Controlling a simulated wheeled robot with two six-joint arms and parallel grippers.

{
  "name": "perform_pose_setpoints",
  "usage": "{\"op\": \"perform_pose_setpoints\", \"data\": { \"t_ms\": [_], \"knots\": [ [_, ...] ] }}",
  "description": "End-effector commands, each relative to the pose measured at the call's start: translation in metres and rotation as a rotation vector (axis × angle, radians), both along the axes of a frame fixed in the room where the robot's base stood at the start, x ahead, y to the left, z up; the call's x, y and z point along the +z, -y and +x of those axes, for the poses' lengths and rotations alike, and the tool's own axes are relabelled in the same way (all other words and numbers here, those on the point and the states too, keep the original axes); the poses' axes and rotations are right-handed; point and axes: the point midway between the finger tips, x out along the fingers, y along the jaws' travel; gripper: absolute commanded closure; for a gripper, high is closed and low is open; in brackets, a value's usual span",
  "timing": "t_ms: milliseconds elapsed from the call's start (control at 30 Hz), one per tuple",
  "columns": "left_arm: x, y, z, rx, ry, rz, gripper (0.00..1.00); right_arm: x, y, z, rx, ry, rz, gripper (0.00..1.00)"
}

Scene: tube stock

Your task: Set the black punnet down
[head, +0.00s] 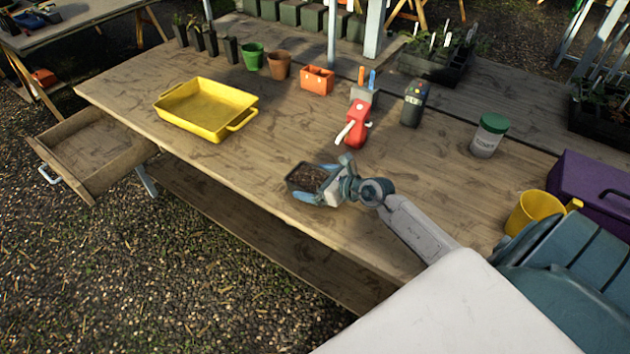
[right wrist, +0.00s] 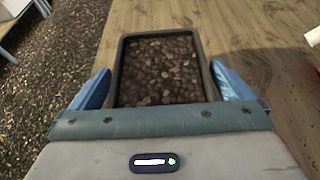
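The black punnet (head: 306,177) is a small dark rectangular tub filled with brown soil-like pellets. It is near the front edge of the wooden bench (head: 250,150) in the head view. My right gripper (head: 322,184) has its blue fingers on both sides of the punnet. In the right wrist view the punnet (right wrist: 160,70) sits level between the two blue fingertips (right wrist: 160,88), which press close to its sides. I cannot tell whether its base touches the bench. My left gripper is not in view.
A yellow tray (head: 206,108) lies to the left, and an open drawer (head: 92,155) juts out at the bench's left end. Bench around the punnet is clear.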

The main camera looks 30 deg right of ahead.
Motion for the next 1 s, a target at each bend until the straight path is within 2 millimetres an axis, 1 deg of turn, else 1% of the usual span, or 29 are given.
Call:
{"op": "perform_pose_setpoints", "data": {
  "t_ms": [167,267,367,633,800,1000],
  "knots": [
    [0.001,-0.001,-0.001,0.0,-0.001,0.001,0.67,0.001,0.0,0.0,0.0,0.0,0.0,0.0],
    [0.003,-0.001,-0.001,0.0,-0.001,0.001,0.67,0.004,0.0,-0.001,0.0,-0.001,0.0,0.0],
    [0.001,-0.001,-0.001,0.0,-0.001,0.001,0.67,0.006,0.005,-0.011,0.001,-0.001,-0.005,0.0],
    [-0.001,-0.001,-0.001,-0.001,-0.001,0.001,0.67,0.025,0.022,-0.053,0.004,-0.003,-0.006,0.0],
    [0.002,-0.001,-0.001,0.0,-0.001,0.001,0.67,0.036,0.031,-0.076,0.002,-0.004,-0.005,0.0],
    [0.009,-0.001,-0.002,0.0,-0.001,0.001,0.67,0.045,0.04,-0.095,0.001,-0.004,-0.004,0.0]
  ]
}}
